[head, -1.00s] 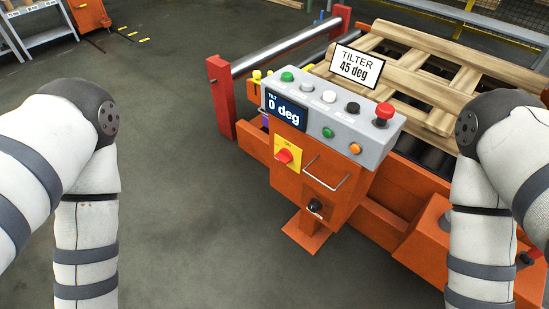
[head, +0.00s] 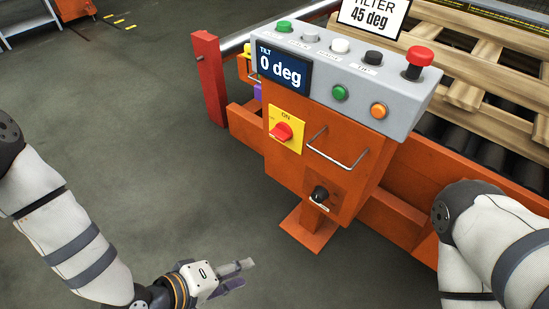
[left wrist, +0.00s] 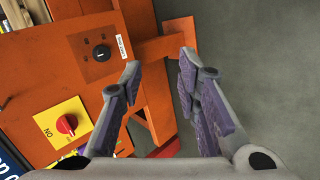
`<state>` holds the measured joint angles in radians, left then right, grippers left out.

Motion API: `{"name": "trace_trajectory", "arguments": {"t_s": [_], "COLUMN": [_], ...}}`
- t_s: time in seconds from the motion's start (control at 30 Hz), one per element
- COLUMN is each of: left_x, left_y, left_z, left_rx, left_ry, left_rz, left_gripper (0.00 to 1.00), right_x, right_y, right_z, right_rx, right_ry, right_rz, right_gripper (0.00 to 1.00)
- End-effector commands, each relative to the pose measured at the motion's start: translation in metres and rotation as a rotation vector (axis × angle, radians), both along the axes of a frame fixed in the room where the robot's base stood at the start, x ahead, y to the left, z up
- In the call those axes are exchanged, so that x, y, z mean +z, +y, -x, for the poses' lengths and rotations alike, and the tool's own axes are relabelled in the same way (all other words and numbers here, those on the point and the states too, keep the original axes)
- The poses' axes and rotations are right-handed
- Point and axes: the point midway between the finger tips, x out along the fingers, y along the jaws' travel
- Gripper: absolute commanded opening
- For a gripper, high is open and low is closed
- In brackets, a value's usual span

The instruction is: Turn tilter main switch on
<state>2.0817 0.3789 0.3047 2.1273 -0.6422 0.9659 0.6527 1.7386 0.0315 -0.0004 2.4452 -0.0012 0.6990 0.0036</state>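The tilter main switch, a red knob (head: 281,132) on a yellow plate (head: 287,122) marked ON, is on the front of the orange control box (head: 318,175). The switch also shows in the left wrist view (left wrist: 66,124), at lower left. My left gripper (head: 246,275) is below and left of the box in the head view, apart from it. In the left wrist view its fingers (left wrist: 160,75) are spread with nothing between them. My right gripper is out of view; only my right arm shows at lower right.
The grey panel (head: 345,75) on top carries several buttons, a red mushroom button (head: 419,58) and a display (head: 283,68) reading 0 deg. Open floor lies left.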

Motion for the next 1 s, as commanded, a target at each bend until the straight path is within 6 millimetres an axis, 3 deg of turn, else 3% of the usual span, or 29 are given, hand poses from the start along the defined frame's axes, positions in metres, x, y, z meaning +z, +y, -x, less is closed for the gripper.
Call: {"name": "trace_trajectory", "arguments": {"t_s": [0.03, 0.1, 0.2, 0.3, 0.4, 0.8, 1.0], "left_x": [-0.014, 0.016, 0.056, 0.082, 0.091, 0.089, 0.091], "left_y": [-0.003, -0.002, 0.006, 0.011, 0.005, -0.056, -0.066], "left_z": [-0.057, -0.122, -0.174, -0.194, -0.205, -0.274, -0.287], "left_rx": [0.089, 0.165, 0.207, 0.211, 0.207, 0.206, 0.207], "left_ry": [-0.106, -0.255, -0.397, -0.461, -0.476, -0.469, -0.468], "left_rz": [0.130, 0.305, 0.481, 0.562, 0.580, 0.575, 0.574], "left_gripper": [0.30, 0.30, 0.30, 0.30, 0.30, 0.30, 0.30], "right_x": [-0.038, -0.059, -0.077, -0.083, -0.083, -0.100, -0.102], "right_y": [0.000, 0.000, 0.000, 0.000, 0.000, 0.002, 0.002], "right_z": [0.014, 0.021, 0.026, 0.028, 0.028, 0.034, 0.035], "right_rx": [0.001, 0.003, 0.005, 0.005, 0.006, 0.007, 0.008], "right_ry": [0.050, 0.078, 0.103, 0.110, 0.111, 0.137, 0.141], "right_rz": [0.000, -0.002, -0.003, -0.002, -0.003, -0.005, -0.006], "right_gripper": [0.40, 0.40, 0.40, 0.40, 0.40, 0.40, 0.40]}}
